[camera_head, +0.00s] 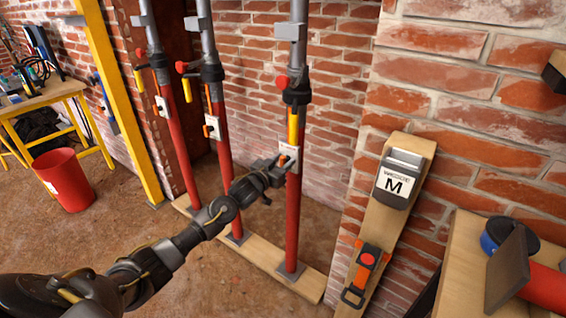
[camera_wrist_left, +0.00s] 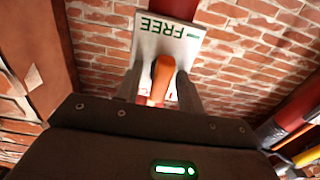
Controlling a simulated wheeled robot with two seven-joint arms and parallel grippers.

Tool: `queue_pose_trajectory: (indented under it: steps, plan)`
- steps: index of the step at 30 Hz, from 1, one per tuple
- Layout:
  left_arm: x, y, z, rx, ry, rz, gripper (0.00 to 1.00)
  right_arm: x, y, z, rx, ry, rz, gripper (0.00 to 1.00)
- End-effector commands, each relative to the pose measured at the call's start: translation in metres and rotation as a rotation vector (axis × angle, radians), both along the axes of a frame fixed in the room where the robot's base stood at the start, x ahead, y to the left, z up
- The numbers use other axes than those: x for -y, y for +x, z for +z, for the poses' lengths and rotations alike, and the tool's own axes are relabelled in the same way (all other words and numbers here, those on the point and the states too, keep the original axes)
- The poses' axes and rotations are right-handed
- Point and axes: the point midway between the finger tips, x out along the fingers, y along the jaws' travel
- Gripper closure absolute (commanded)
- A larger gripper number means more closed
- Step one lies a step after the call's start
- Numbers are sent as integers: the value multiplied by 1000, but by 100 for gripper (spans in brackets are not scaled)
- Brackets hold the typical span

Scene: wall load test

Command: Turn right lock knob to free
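The right lock knob is an orange lever on a white plate (camera_head: 288,153) on the rightmost red post (camera_head: 293,215). My left gripper (camera_head: 284,166) reaches in from the left and is at this plate, hiding most of the knob. In the left wrist view the orange knob (camera_wrist_left: 161,78) stands between my two fingers (camera_wrist_left: 160,88), with slim gaps beside it; the fingers look open around it. Green FREE lettering shows upside down on the plate (camera_wrist_left: 172,42) beyond the knob. My right gripper is not in view.
Two more red posts (camera_head: 178,145) (camera_head: 222,165) with similar plates stand to the left on a wooden sill. A red bin (camera_head: 65,180) and yellow-framed table (camera_head: 45,95) are far left.

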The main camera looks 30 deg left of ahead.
Motion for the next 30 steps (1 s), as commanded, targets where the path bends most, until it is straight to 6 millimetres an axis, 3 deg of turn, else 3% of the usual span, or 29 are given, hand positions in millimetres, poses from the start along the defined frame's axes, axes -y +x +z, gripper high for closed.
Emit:
queue_pose_trajectory:
  steps: [2, 9, 21, 30]
  plan:
    - [0, 0, 0, 0, 0, 0, 67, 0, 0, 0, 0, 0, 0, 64]
    - [0, 0, 0, 0, 0, 0, 98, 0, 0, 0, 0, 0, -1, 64]
    - [0, 0, 1, 11, 80, 1, 99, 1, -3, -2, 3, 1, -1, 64]
    - [1, 0, 1, 43, 317, 1, 99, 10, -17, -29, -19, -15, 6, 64]
